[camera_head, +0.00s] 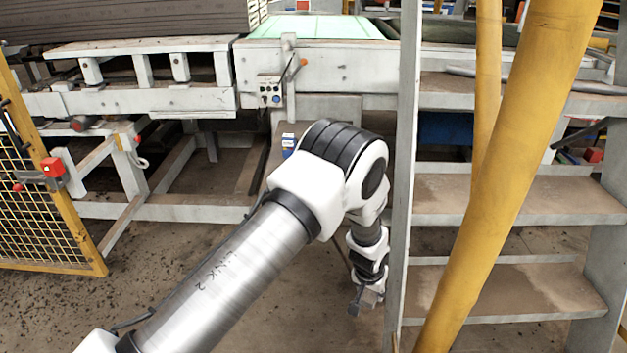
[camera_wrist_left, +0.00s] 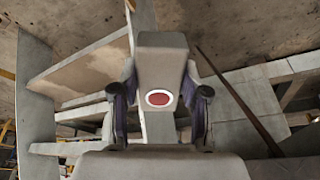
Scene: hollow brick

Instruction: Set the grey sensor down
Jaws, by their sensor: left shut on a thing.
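The grey sensor (camera_wrist_left: 161,58) is a blocky grey body with a red oval in a white ring, seen in the left wrist view. My left gripper (camera_wrist_left: 161,98) is shut on it, with one dark finger on each side. In the head view my left arm reaches in from the lower left and bends down. There the left gripper (camera_head: 362,300) hangs low, just left of the stair side rail, and the sensor is small and hard to make out. My right gripper is in neither view.
Grey metal stairs (camera_head: 510,195) and thick yellow rails (camera_head: 515,160) stand close on the right. A white conveyor frame (camera_head: 340,68) with a control box (camera_head: 269,90) crosses the back. A small blue and white box (camera_head: 288,141) sits beneath it. A yellow mesh gate (camera_head: 45,225) stands left.

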